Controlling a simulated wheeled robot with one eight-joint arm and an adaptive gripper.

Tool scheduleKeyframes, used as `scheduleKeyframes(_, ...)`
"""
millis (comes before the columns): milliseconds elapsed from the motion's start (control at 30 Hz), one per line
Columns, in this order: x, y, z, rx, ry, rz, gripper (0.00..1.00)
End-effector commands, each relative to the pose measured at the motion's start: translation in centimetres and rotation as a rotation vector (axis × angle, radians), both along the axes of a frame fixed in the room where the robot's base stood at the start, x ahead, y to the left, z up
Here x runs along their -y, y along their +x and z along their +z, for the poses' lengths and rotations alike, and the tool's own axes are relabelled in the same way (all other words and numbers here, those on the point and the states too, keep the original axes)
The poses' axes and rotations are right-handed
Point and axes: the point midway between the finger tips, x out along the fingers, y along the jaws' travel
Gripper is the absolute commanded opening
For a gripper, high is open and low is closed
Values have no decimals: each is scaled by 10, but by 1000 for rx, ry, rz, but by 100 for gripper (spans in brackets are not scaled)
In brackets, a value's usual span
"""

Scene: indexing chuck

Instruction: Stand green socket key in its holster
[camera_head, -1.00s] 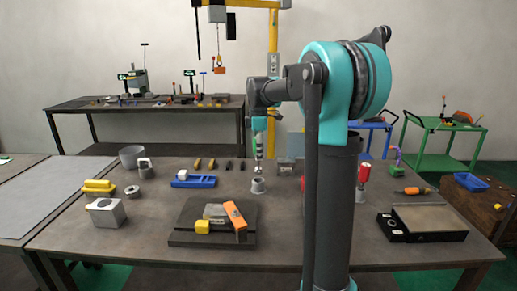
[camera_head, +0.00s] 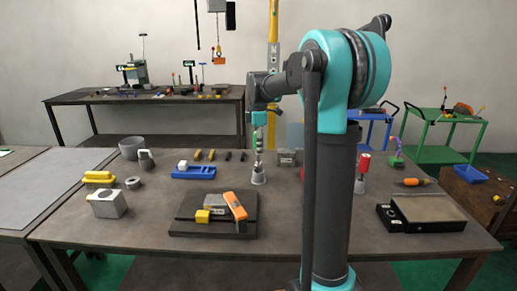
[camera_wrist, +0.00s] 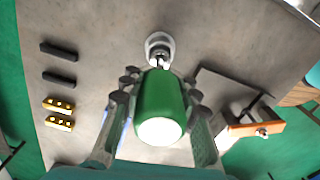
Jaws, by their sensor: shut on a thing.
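The green socket key (camera_wrist: 160,105) is gripped by its green handle in the wrist view, its shaft pointing away from me. My gripper (camera_wrist: 155,100) is shut on it, one finger at each side. In the head view the key (camera_head: 258,138) hangs roughly upright below the wrist. The holster (camera_head: 258,178), a small grey cone-shaped stand, is on the table directly below the key; it also shows in the wrist view (camera_wrist: 161,40). The shaft's lower end appears at the holster's mouth. I cannot tell whether it is inside.
A blue tray (camera_head: 194,173) lies left of the holster. A dark plate (camera_head: 185,227) with an orange-handled thing is in front. A grey box (camera_head: 286,158) stands behind right, and a red-topped tool (camera_head: 364,163) stands farther right.

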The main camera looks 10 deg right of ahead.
Motion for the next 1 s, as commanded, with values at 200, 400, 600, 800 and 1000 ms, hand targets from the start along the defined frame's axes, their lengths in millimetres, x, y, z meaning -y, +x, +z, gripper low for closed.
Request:
scheduleKeyframes(200, 0, 0, 0, 0, 0, 0, 0)
scheduleKeyframes(400, 0, 0, 0, 0, 0, 0, 0)
scheduleKeyframes(600, 0, 0, 0, 0, 0, 0, 0)
scheduleKeyframes(800, 0, 0, -2, 0, 0, 0, 0)
scheduleKeyframes(1000, 0, 0, -7, 0, 0, 0, 0)
